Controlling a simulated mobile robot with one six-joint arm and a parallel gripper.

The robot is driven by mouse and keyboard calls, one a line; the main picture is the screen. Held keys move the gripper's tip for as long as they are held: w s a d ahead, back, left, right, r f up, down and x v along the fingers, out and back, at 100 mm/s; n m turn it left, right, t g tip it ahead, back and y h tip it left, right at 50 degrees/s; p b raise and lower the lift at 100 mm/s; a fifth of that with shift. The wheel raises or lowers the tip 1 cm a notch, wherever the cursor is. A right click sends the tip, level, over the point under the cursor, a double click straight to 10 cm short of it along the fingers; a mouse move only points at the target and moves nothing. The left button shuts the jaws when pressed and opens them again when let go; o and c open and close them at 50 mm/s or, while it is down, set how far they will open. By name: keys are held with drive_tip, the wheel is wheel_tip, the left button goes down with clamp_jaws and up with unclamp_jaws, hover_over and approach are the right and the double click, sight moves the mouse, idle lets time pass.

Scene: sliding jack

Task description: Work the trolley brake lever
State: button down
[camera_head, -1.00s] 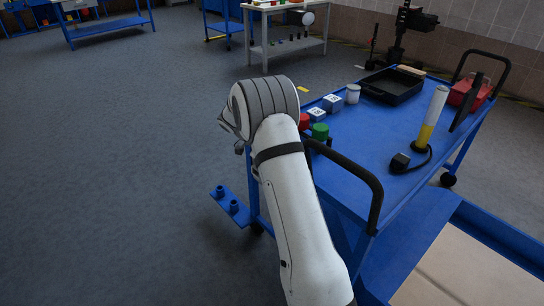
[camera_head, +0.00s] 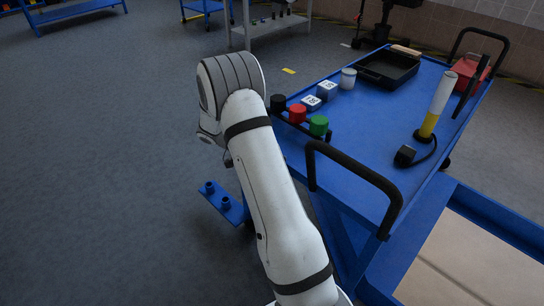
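The blue trolley (camera_head: 372,122) stands to the right of my arm, with a black push handle (camera_head: 358,173) at its near end. A blue plate with two short blue pegs (camera_head: 224,203) juts out low beside the trolley, left of my arm. I cannot tell whether this plate belongs to the brake, and no brake lever shows clearly. My white arm reaches up from the bottom, and its bent wrist hangs left of the trolley top, above the plate. My gripper is hidden behind the wrist, so its fingers do not show.
On the trolley are black, red (camera_head: 297,113) and green (camera_head: 318,125) cylinders, marked cubes (camera_head: 327,90), a black tray (camera_head: 387,68), a yellow-white cylinder (camera_head: 435,105) and a red box (camera_head: 468,72). A blue-rimmed bin (camera_head: 490,207) is at lower right. Floor at left is clear.

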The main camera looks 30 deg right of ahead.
drive_tip(key=shift+s+d+f, duration=0.1)
drive_tip(key=shift+s+f, duration=0.05)
drive_tip(key=shift+f, duration=0.05)
drive_tip(key=c, duration=1.4)
unclamp_jaws()
drive_tip(key=shift+c, duration=0.2)
drive_tip(key=o, duration=0.3)
drive_tip(key=shift+r, duration=0.1)
drive_tip(key=shift+p+v, duration=0.75)
drive_tip(key=shift+v, duration=3.2)
